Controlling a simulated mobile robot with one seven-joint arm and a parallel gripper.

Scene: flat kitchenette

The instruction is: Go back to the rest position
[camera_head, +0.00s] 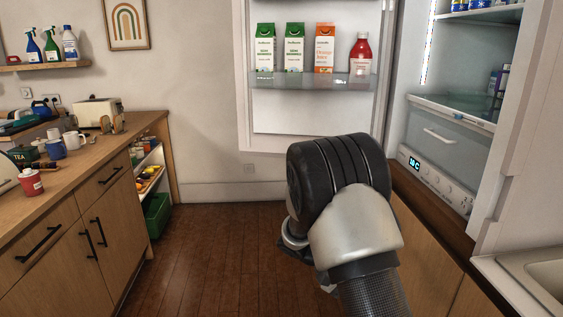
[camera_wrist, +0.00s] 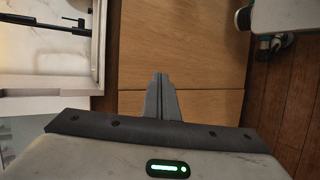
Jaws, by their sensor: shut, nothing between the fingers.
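My gripper (camera_wrist: 160,78) shows in the wrist view with its two grey fingers together and nothing between them. It is over a light wooden cabinet front (camera_wrist: 205,52), and I cannot tell how far apart they are. In the head view my arm rises from the bottom, right of the middle, and bends at a black joint; the gripper itself is hidden there. The open fridge (camera_head: 440,150) stands at the right, with cartons and a red bottle (camera_head: 360,56) on its door shelf (camera_head: 310,81).
A sink (camera_head: 545,272) is at the lower right. The brown floor (camera_head: 215,255) between the counter and my arm is clear.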

